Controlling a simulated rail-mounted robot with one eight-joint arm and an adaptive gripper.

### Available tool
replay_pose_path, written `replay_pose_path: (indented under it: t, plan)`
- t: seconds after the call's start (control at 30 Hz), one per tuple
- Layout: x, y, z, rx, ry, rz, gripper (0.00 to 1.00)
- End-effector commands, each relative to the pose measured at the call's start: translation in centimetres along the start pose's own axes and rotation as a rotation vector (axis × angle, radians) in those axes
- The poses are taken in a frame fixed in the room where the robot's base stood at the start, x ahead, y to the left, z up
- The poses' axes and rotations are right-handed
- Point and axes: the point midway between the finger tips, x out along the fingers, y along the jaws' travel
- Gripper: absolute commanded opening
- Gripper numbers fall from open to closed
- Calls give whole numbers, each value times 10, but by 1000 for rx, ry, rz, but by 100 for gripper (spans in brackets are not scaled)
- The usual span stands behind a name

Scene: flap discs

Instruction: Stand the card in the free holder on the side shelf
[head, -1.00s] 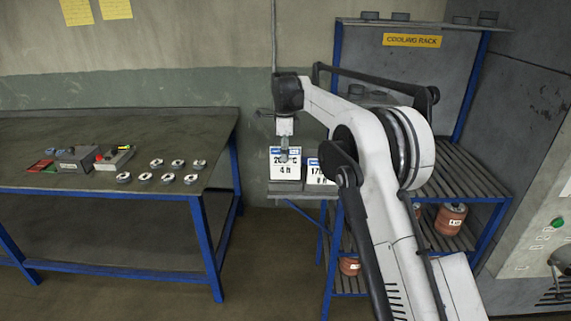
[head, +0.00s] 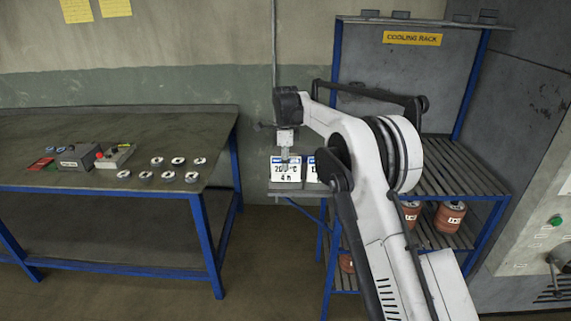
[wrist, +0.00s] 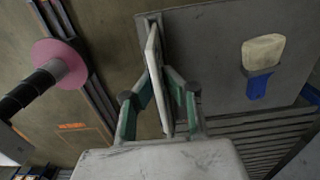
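The card (head: 285,174), white with a blue strip and reading "200°C 4 h", is upright above the front of the small grey side shelf (head: 284,193). My gripper (head: 286,164) is at its upper part. In the wrist view the card (wrist: 157,75) shows nearly edge-on between the two green-padded fingers of my gripper (wrist: 157,84), which close on it from both sides. Its far end is close to the grey shelf surface (wrist: 212,50); I cannot tell whether it sits in a holder. A second card (head: 311,172) stands just right, mostly hidden by my arm.
A cooling rack (head: 455,172) with slatted shelves and brown containers (head: 449,217) stands right of the side shelf. A workbench (head: 100,130) with several ring-shaped discs is at left.

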Motion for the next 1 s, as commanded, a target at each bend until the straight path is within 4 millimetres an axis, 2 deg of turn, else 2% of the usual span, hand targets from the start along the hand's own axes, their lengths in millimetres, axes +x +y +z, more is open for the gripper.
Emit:
replay_pose_path:
  t: [0.03,0.13,0.4,0.57,1.0]
  plan:
    - [0,0,0,0,0,0,11]
    - [0,0,0,0,0,0,24]
    - [-1,0,0,0,0,0,25]
    - [-10,0,0,0,0,0,25]
    - [-93,0,0,0,0,0,25]
